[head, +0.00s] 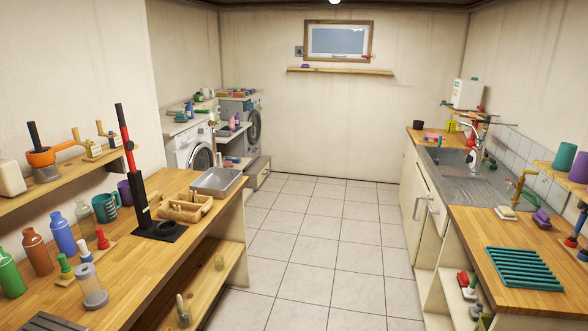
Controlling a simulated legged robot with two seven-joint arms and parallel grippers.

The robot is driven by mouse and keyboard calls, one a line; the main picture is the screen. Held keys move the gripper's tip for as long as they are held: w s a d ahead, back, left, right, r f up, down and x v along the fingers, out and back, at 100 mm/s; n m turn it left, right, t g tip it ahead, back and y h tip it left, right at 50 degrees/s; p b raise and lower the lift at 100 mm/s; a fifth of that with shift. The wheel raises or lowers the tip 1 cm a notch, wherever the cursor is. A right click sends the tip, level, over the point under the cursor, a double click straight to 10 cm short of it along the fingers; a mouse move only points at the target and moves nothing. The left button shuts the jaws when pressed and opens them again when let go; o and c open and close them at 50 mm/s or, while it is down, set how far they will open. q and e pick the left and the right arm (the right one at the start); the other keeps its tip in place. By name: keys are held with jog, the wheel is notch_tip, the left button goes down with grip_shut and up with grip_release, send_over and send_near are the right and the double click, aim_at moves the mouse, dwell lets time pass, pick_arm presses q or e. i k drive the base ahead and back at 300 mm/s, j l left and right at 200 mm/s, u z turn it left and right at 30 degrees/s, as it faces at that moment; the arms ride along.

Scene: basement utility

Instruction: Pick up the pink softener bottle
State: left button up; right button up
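A small pink item (232,121) stands among other small things on a shelf between the two washing machines, at the far left of the room. It may be the pink softener bottle, but it is too small to tell for sure. Neither of my grippers is in view, and no part of my arms shows.
A wooden workbench (130,255) with several bottles and a grey tray (216,181) runs along the left. A white washing machine (192,150) stands beyond it. A counter with a sink (445,157) lines the right. The tiled floor (318,245) between them is clear.

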aim_at(232, 122)
jog(key=i+l+z, duration=0.2)
jog(key=i, duration=2.5)
jog(key=i+u, duration=0.15)
jog(key=i, duration=0.4)
jog(key=i+u, duration=0.2)
jog(key=i, duration=0.3)
jog(key=i+l+u, duration=0.15)
jog(key=i, duration=0.4)
jog(key=i+l+u, duration=0.15)
jog(key=i, duration=0.35)
jog(key=i+l+u, duration=0.2)
jog(key=i, duration=0.35)
jog(key=i+u, duration=0.25)
jog(key=i+l+u, duration=0.2)
jog(key=i, duration=0.15)
jog(key=i+l+u, duration=0.1)
jog(key=u, duration=0.35)
jog(key=i+l+u, duration=0.15)
jog(key=u, duration=0.3)
jog(key=i+l+u, duration=0.1)
jog(key=u, duration=0.35)
jog(key=l+u, duration=0.3)
jog(key=u, duration=0.15)
jog(key=i, duration=0.05)
